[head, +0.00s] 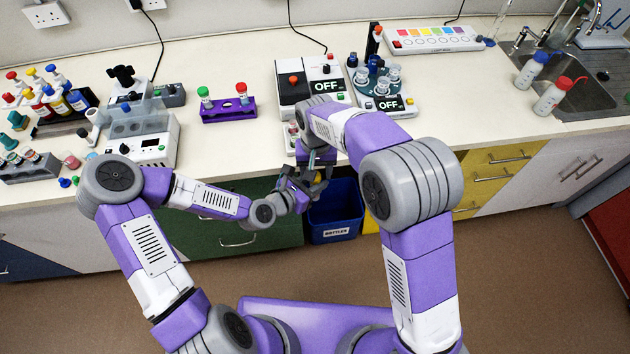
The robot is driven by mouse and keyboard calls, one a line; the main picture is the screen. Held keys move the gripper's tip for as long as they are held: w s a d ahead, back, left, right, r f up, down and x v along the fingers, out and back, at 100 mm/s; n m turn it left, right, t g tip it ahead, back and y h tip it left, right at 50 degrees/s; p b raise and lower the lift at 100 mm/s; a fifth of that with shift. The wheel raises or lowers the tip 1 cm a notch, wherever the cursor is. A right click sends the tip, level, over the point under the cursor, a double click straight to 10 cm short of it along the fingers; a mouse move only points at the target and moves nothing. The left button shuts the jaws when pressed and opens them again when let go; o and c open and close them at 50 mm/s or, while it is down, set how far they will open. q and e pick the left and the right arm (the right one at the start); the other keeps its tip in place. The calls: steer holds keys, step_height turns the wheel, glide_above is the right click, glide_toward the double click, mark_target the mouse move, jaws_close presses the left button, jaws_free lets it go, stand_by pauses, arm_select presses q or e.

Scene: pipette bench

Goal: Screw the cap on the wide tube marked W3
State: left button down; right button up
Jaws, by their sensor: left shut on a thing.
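A purple rack (228,113) stands at the middle of the bench. It holds a tube with a green cap (203,91) and a tube with a red cap (241,88). The marks on the tubes are too small to read, so I cannot pick out W3. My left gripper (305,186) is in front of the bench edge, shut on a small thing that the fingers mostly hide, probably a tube. My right gripper (313,168) is just above and close to it, pointing down. Its fingers are largely hidden, and I cannot tell whether it holds a cap.
Behind the grippers stand a device reading OFF (324,86) and a round-topped device (383,86) with tubes. A blue bin (333,212) is below the bench edge. Bottles, racks and a white machine (145,138) fill the left. Bare bench lies right of centre, before the sink (590,85).

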steer(key=shift+a+r, duration=0.1)
steer(key=shift+r, duration=2.15)
steer(key=o, duration=0.6)
step_height(320, 180, up, 12)
